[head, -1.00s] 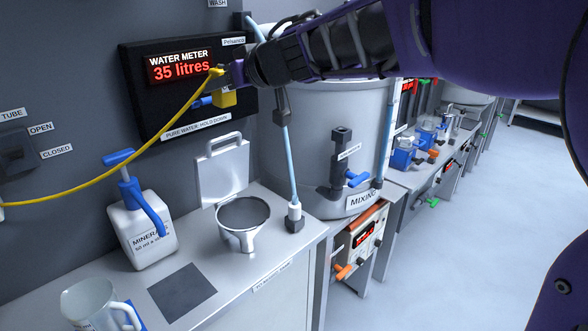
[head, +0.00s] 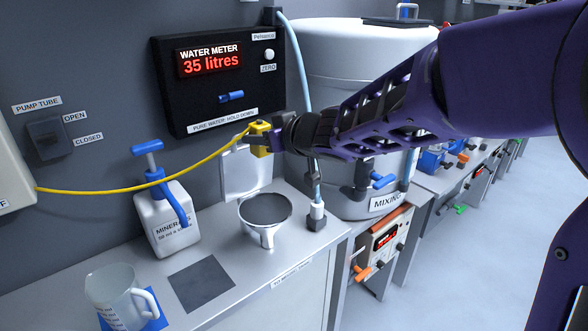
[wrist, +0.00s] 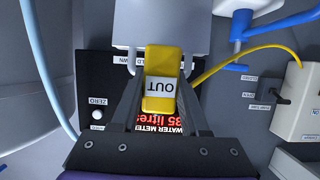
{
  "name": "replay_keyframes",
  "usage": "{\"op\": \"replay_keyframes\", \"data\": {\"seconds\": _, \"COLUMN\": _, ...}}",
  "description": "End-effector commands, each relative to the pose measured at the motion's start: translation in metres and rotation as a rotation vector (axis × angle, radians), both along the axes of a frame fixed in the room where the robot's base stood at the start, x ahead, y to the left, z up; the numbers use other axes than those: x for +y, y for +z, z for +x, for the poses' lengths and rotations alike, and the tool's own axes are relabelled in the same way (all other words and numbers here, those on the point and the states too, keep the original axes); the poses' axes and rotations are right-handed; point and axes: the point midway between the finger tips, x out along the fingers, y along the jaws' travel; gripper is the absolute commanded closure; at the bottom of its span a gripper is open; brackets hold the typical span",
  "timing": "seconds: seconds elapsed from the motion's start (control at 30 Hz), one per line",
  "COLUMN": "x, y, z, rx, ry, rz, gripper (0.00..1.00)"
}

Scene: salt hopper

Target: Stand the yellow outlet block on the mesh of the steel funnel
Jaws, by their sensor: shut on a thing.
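The yellow outlet block (head: 260,133) is held in my gripper (head: 268,138), up in front of the wall and above the bench. In the wrist view the block (wrist: 162,75) sits between my two fingers, with a white "OUT" label facing the camera. A yellow hose runs from it to the left in the head view. The steel funnel (head: 264,228) stands on the bench, below the block, with its dark round mesh (head: 265,208) facing up and empty. The block is apart from the funnel, with a clear gap between them.
A mineral pump bottle (head: 166,218) stands left of the funnel. A clear jug (head: 118,289) is at the front left beside a dark square pad (head: 201,284). An upright steel plate with a handle (head: 246,170) stands behind the funnel. The mixing tank (head: 365,60) is to the right.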

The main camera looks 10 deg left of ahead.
Motion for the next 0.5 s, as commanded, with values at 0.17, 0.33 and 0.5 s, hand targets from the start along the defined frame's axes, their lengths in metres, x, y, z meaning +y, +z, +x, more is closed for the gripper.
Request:
{"op": "replay_keyframes", "data": {"seconds": 0.17, "x": 0.0, "y": -0.043, "z": 0.0, "rx": 0.007, "ry": -0.002, "rz": -0.002, "gripper": 1.0}}
{"op": "replay_keyframes", "data": {"seconds": 0.33, "x": 0.001, "y": -0.087, "z": 0.0, "rx": 0.003, "ry": 0.0, "rz": 0.0, "gripper": 1.0}}
{"op": "replay_keyframes", "data": {"seconds": 0.5, "x": 0.0, "y": -0.104, "z": 0.0, "rx": 0.0, "ry": 0.0, "rz": 0.0, "gripper": 1.0}}
